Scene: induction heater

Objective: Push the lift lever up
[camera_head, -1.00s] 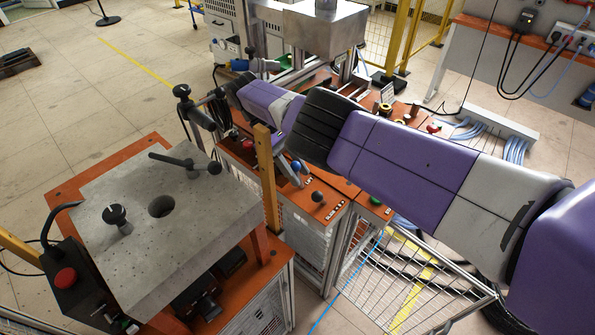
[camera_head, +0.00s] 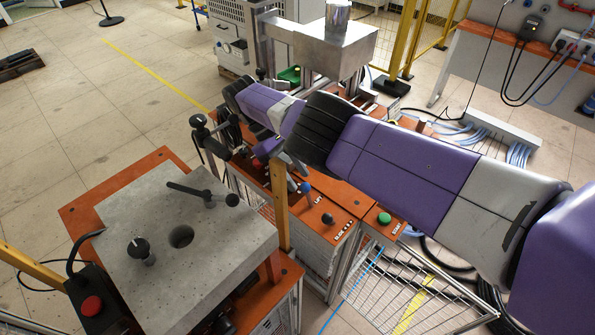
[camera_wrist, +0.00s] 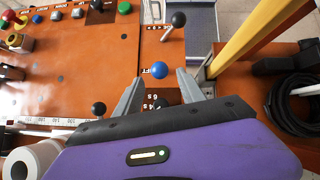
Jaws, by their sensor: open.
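The lift lever has a blue ball knob (camera_wrist: 160,70) on an orange panel, beside a partly hidden white label ending in "FT". In the head view the blue knob (camera_head: 305,187) shows just past my gripper, near a "LIFT" label. My gripper (camera_wrist: 160,76) is open. In the wrist view one finger is left of the blue knob and one right of it; I cannot tell if either touches it.
A black ball knob (camera_wrist: 178,19) stands above the blue one in the wrist view; another (camera_wrist: 99,108) is left of my fingers. A yellow post (camera_head: 280,195) rises close to my gripper. A concrete-like block (camera_head: 150,275) with a clamp handle stands at left.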

